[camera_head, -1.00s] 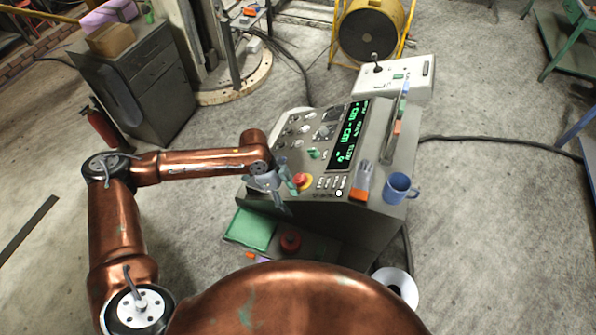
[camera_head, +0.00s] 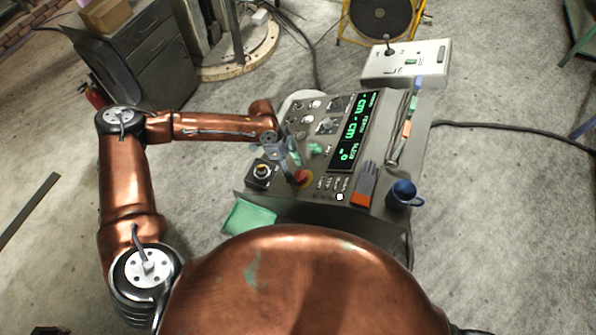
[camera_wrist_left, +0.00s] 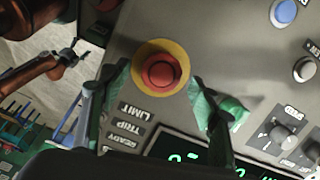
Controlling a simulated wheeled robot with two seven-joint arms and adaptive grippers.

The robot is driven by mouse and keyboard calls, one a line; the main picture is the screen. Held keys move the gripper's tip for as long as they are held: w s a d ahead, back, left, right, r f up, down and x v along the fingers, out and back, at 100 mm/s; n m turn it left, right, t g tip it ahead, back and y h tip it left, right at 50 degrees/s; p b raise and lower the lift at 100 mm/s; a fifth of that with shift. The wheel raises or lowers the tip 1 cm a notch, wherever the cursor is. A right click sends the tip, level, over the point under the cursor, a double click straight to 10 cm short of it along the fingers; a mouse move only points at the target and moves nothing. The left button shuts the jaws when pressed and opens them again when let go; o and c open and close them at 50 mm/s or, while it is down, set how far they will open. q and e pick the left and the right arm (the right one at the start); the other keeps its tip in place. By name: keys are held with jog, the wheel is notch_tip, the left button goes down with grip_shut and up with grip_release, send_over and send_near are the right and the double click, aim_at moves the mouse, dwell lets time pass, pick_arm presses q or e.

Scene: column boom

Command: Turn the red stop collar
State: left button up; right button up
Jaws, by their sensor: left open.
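The red stop collar (camera_head: 303,177) is a round red mushroom button on a yellow ring, on the sloping grey control panel (camera_head: 330,172). In the left wrist view the red button (camera_wrist_left: 161,72) sits near the top middle. My left gripper (camera_head: 291,167) is open, just beside the button in the head view. In the left wrist view its green-tipped fingers (camera_wrist_left: 157,84) stand on either side of the yellow ring, with nothing held; contact cannot be told. A copper arm with a small dark gripper (camera_wrist_left: 72,57), seemingly my right, shows at the left there; its opening is unclear.
A green readout (camera_head: 355,130), an orange-ended brush-like tool (camera_head: 364,188) and a blue mug (camera_head: 404,194) are further right. A green tray (camera_head: 248,217) is below.

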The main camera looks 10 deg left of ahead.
pick_arm(q)
jog(key=shift+d+f, duration=0.25)
jog(key=shift+f, duration=0.35)
jog(key=shift+w+d+f, duration=0.1)
jog(key=shift+d+f, duration=0.05)
jog(key=shift+f, duration=0.2)
jog(key=shift+d+f, duration=0.1)
jog(key=shift+f, duration=0.15)
jog(key=c, duration=1.2)
jog(key=shift+o, duration=0.2)
pick_arm(e)
jog(key=shift+w+a+r, duration=0.15)
jog(key=shift+w, duration=0.25)
jog(key=shift+w+a+r, duration=0.1)
jog(key=shift+w+r, duration=0.05)
jog(key=shift+w, duration=0.25)
